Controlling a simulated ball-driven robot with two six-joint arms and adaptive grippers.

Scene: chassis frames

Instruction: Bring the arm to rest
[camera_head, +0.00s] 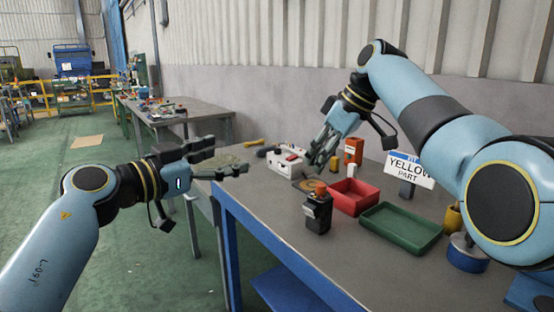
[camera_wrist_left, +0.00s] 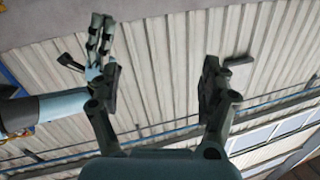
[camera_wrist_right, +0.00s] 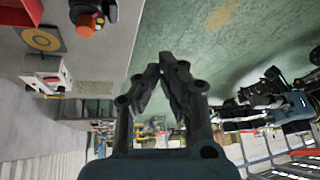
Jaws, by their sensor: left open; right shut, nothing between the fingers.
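My left gripper (camera_head: 228,158) is open and empty, held in the air left of the workbench. Its spread fingers show in the left wrist view (camera_wrist_left: 160,80), with nothing between them. My right gripper (camera_head: 322,152) hangs above the far part of the workbench (camera_head: 300,238), pointing down and left. In the right wrist view its fingertips (camera_wrist_right: 165,65) meet with nothing between them. My right arm (camera_head: 425,100) reaches in from the right, bent high over the bench.
Green floor (camera_head: 125,255) is open at left.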

